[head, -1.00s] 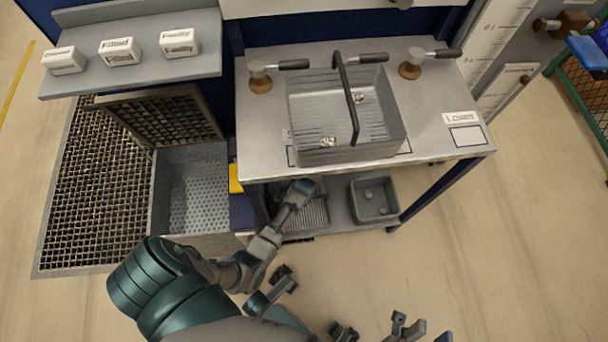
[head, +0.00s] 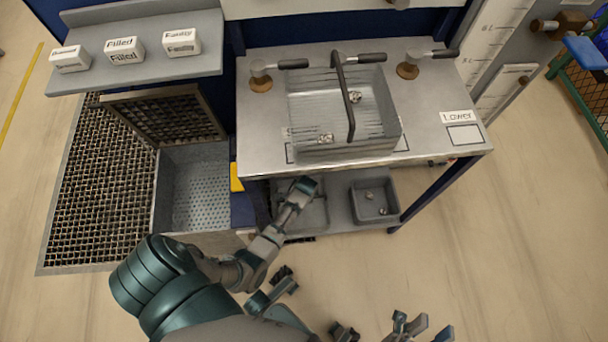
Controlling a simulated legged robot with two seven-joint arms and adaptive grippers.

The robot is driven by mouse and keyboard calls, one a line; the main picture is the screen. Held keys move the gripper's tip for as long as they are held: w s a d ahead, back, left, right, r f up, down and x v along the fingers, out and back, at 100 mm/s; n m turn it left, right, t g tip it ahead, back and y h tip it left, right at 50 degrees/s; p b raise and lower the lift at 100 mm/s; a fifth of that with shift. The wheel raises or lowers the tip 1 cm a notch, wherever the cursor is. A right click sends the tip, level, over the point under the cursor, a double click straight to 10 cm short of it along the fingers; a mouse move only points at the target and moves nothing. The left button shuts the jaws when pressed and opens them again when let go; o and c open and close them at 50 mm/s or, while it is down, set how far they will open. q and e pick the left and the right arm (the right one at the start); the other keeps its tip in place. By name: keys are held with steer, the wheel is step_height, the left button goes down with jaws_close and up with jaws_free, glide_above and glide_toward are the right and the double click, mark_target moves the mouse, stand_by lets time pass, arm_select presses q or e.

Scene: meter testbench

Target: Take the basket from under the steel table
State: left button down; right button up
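The steel table (head: 262,130) stands at upper centre. A grey ribbed basket (head: 342,112) with a black handle and small metal parts inside is on its top. On the lower shelf (head: 338,207), a grey tray (head: 373,212) with small parts is at the right and another grey tray (head: 312,216) is at the left, partly hidden. My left arm's slender end (head: 300,190) overlaps that left tray at the table's front edge; its finger opening and any contact are unclear. My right gripper (head: 420,327) is at the bottom, fingers apart and empty, clear of the table.
An open grey bin (head: 192,160) with a raised mesh lid (head: 168,116) stands left of the table, beside a floor grate (head: 90,190). A shelf (head: 140,75) holds labelled white blocks.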

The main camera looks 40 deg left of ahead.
arm_select(q)
steer(key=r+p, duration=0.1)
steer(key=r, duration=0.2)
steer(key=r+p, duration=0.1)
steer(key=r, duration=0.1)
steer(key=shift+w+r+p, duration=0.15)
steer(key=shift+w+p, duration=0.1)
steer(key=shift+p, duration=0.1)
steer(key=shift+s+r+p, duration=0.15)
steer(key=shift+r+p, duration=0.95)
steer(key=shift+r, duration=1.05)
arm_select(e)
steer(key=w+a+f+n+g, duration=0.1)
steer(key=w+f+n+g, duration=0.1)
steer(key=w+f+g, duration=0.5)
steer(key=shift+a+f+g, duration=0.25)
steer(key=shift+f+g, duration=0.45)
steer(key=shift+g, duration=0.7)
